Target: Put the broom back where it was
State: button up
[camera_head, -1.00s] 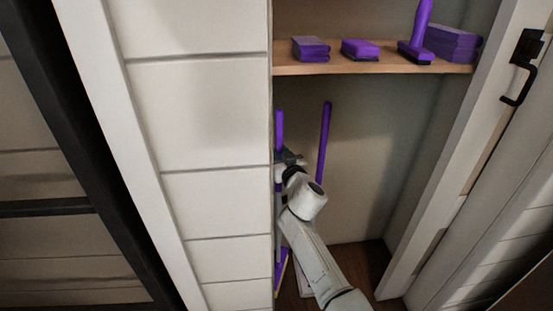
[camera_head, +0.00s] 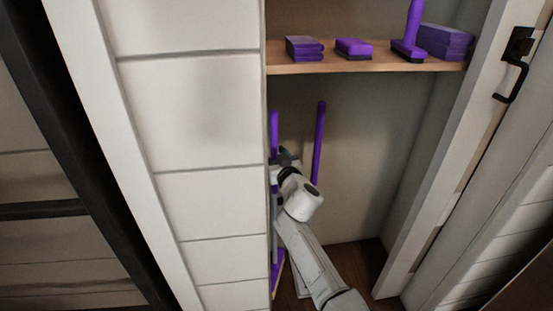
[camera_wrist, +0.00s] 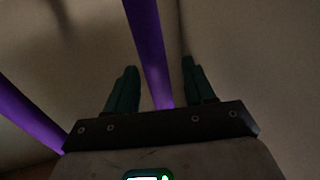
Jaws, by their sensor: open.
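Two purple-handled tools stand upright inside the closet. The left one looks like the broom (camera_head: 274,130), with a purple head and yellowish bristles on the floor at the closet's left edge. A second purple pole (camera_head: 319,140) stands to its right; my arm hides its lower part. My gripper (camera_head: 289,157) is open at handle height, close beside the broom. In the wrist view, one purple pole (camera_wrist: 147,45) shows between the spread green fingers of my gripper (camera_wrist: 160,85), and another purple pole (camera_wrist: 28,117) runs left of them. I cannot tell which pole is which there.
A wooden shelf (camera_head: 370,64) above holds purple sponges (camera_head: 353,48), a purple-handled brush (camera_head: 408,45) and a stack of purple cloths (camera_head: 445,42). A white panelled wall (camera_head: 205,120) bounds the closet on the left. The closet's right side is clear.

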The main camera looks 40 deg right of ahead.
jog(key=s+a+f+n+g+y+p, duration=0.1)
jog(key=s+a+f+g, duration=0.4)
jog(key=s, duration=1)
jog(key=s+a+f+n+g+y+p, duration=0.1)
jog(key=s+a+f+g+y, duration=0.2)
jog(key=s+a, duration=0.5)
jog(key=s+a+f+n+g+y+p, duration=0.1)
jog(key=s+a+f+g, duration=0.5)
jog(key=s, duration=1.6)
jog(key=shift+s+a+f+n+g+y+p, duration=0.2)
jog(key=shift+a+f+n+g+y+p, duration=0.2)
jog(key=shift+a+g+y, duration=0.4)
jog(key=shift+d, duration=0.1)
